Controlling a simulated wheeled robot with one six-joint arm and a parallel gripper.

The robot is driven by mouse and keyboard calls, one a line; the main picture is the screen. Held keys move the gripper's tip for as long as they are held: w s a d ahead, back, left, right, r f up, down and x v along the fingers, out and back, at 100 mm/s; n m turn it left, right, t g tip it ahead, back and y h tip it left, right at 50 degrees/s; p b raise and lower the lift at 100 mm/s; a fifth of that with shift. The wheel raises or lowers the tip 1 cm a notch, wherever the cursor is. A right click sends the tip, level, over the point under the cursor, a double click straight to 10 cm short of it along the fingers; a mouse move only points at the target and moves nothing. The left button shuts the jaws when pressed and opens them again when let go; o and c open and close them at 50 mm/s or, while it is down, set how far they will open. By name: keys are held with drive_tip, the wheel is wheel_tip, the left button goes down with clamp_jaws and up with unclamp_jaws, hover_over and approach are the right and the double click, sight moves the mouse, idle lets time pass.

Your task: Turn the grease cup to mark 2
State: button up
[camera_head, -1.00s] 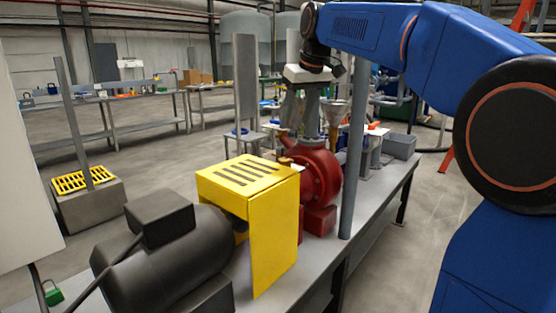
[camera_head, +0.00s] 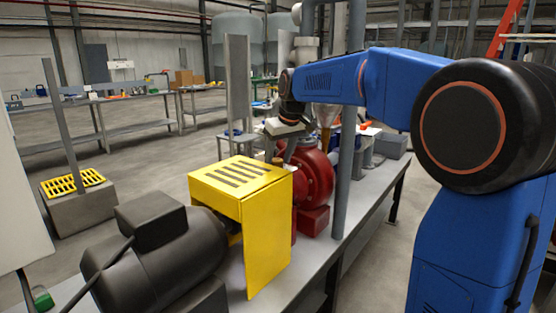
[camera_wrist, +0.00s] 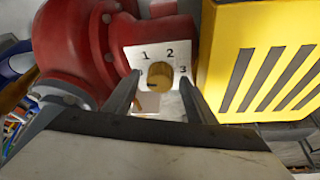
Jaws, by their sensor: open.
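The grease cup (camera_wrist: 160,75) is a round brass knob in the wrist view. It sits on a white plate (camera_wrist: 141,54) marked 1, 2 and 3, with 1 at upper left, 2 at upper right and 3 at right. A short dark line shows on the knob's lower left; I cannot tell for sure that it is the pointer. My gripper (camera_wrist: 160,83) is open, with one finger on each side of the knob and no clear contact. In the head view my gripper hangs above the red pump (camera_head: 318,180), its fingertips hard to make out.
A yellow slotted guard (camera_head: 240,178) stands close beside the cup, at right in the wrist view (camera_wrist: 262,60). A dark motor (camera_head: 155,255) lies in front of it. A grey upright pipe (camera_head: 344,180) stands right of the pump, near my arm. The bench's right end (camera_head: 378,190) is partly clear.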

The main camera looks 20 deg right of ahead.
drive_tip(key=shift+w+f, duration=0.1)
drive_tip(key=shift+f, duration=0.15)
drive_tip(key=c, duration=1)
drive_tip(key=shift+c, duration=0.2)
